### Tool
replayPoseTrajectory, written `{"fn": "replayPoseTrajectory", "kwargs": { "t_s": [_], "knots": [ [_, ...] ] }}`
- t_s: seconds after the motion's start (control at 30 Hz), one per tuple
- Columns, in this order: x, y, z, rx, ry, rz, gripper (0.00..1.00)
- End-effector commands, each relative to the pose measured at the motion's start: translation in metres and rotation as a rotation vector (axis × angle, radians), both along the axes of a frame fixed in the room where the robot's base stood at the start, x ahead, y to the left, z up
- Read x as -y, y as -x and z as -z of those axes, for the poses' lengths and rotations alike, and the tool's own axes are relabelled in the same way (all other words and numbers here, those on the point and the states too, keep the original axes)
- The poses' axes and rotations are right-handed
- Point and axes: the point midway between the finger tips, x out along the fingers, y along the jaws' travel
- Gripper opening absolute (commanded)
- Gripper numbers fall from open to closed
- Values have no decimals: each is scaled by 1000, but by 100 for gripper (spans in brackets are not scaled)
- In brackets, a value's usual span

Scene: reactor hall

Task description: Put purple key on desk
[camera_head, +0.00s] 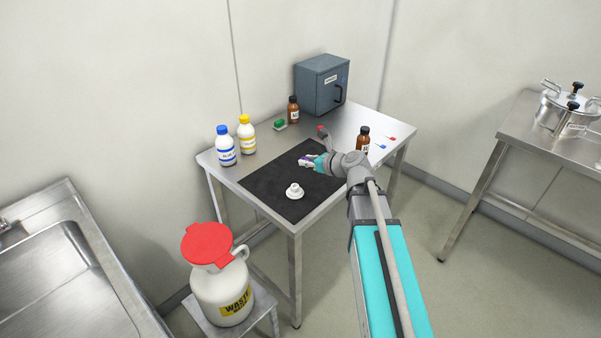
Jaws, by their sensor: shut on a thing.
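The desk (220,174) is a steel table with a black mat (262,184) on its top. My gripper (307,162) reaches in from the right over the back right part of the mat. It is shut on the purple key (304,160), which shows only as a small purple patch at the fingertips; the fingers hide most of it. I cannot tell whether the key touches the mat or is held just above it.
A white cup-like piece (294,191) sits on the mat. White bottles (226,146) stand left, brown bottles (293,110) behind and right (363,139). A grey cabinet (318,85) stands at the back. Red (390,138) and blue (380,147) keys lie right.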

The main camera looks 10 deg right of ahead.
Motion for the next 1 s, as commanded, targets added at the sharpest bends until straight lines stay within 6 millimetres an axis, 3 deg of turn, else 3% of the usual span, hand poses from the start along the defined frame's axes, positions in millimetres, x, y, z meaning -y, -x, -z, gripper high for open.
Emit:
{"fn": "replayPoseTrajectory", "kwargs": {
  "t_s": [0.27, 0.7, 1.0],
  "knots": [
    [1, -53, 26, 0, 0, 1, 0],
    [1, -83, 66, 1, 1, 1, 0],
    [1, -89, 72, 0, 1, 2, 0]
  ]
}}
